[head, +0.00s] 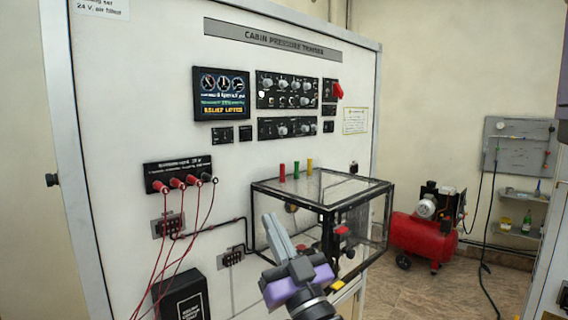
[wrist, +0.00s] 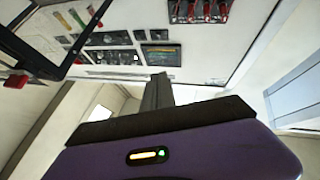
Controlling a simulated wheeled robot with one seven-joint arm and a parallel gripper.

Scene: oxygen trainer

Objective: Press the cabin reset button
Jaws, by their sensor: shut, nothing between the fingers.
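The white trainer panel (head: 135,100) stands upright in front of me, with a lit display (head: 221,93) at its upper middle. Black control modules with knobs and switches (head: 287,90) sit right of the display, with small black units below. A red part (head: 337,91) sticks out at their right. I cannot tell which control is the cabin reset button; labels are too small.
The clear black-framed box (head: 365,185) juts out beside my gripper, with red, green and yellow pegs on top. Red leads hang from a terminal block (head: 180,175) at left. A red compressor (head: 424,235) stands on the floor at right. Space before the upper panel is free.

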